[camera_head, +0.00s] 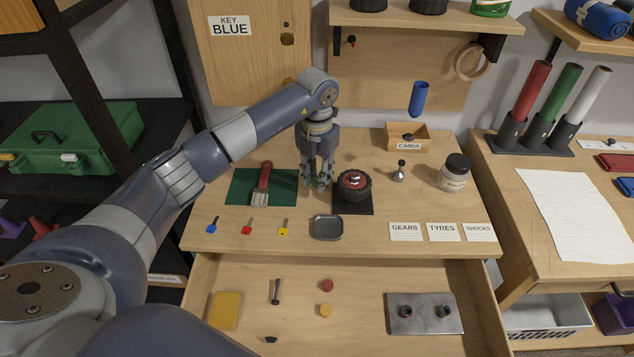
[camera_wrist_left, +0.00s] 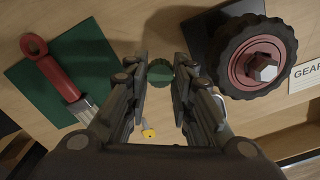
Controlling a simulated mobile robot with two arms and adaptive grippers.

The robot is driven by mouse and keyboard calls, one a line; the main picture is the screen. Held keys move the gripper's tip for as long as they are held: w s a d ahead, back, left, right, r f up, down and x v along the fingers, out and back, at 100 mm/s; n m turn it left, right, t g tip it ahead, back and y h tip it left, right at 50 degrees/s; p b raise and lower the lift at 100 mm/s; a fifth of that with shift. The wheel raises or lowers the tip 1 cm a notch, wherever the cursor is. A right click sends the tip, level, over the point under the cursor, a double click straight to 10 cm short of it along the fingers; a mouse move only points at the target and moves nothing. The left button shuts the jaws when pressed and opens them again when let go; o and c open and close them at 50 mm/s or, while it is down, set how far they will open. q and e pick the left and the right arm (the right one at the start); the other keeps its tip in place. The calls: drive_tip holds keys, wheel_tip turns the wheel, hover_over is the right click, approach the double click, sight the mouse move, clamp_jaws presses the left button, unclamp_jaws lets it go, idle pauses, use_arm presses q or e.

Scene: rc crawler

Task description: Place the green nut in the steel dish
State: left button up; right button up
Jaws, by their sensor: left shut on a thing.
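My left gripper (camera_head: 318,182) points down just left of the black tyre, low over the table top. Its fingers are shut on the green nut, a small round green piece that shows between the fingertips (camera_wrist_left: 160,85) in the left wrist view as the green nut (camera_wrist_left: 160,71). In the head view the fingers mostly hide the nut. I cannot tell whether it touches the table. The steel dish (camera_head: 327,228), a shallow grey square tray, lies in front of the gripper near the table's front edge and looks empty. My right gripper is not in view.
A wheel with a black tyre (camera_head: 354,185) stands on a dark mat close right of the gripper. A red-handled brush (camera_head: 261,184) lies on a green mat to the left. Small blue, red and yellow keys (camera_head: 283,227) lie left of the dish. An open drawer is below.

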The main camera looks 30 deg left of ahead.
sight(317, 194)
use_arm(q)
wheel_tip(317, 194, down, 3)
drive_tip(key=shift+f+p, duration=0.1)
drive_tip(key=shift+p, duration=0.5)
drive_tip(key=shift+f, duration=0.1)
drive_tip(key=shift+f, duration=0.15)
drive_tip(key=o, duration=0.5)
drive_tip(key=shift+c, duration=0.2)
